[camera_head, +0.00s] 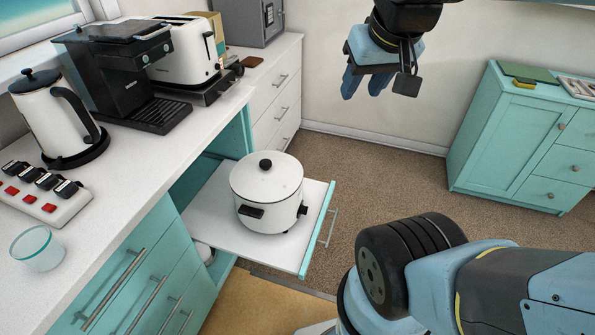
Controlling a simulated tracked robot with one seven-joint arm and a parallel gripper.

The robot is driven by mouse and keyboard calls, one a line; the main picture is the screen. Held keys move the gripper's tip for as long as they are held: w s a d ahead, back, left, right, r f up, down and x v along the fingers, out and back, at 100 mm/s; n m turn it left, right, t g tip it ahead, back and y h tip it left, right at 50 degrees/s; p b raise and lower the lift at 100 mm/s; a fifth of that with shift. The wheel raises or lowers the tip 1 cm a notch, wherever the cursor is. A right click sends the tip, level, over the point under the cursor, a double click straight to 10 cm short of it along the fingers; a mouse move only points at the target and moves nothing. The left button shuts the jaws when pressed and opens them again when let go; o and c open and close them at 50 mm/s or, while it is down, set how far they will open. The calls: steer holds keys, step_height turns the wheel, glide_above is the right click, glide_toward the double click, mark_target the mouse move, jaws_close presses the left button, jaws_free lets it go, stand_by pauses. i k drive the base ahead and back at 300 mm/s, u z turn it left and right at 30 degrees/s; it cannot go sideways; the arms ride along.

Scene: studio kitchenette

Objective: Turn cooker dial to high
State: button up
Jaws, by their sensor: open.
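The cooker (268,197) is a white round pot with a lid, a black lid knob and dark side handles. It stands upright on a pulled-out white shelf (210,205) in the middle of the view.
The counter at left holds a kettle (57,118), coffee machine (115,75), toaster (187,50), glass (37,250) and a switched power strip (42,195). A teal cabinet (515,135) stands at right. Carpeted floor between shelf and cabinet is clear.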

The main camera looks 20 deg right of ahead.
mark_target(304, 209)
steer(key=z, duration=0.9)
steer(key=k, duration=1.35)
steer(key=u, duration=0.95)
steer(key=i, duration=1)
steer(key=z, duration=0.05)
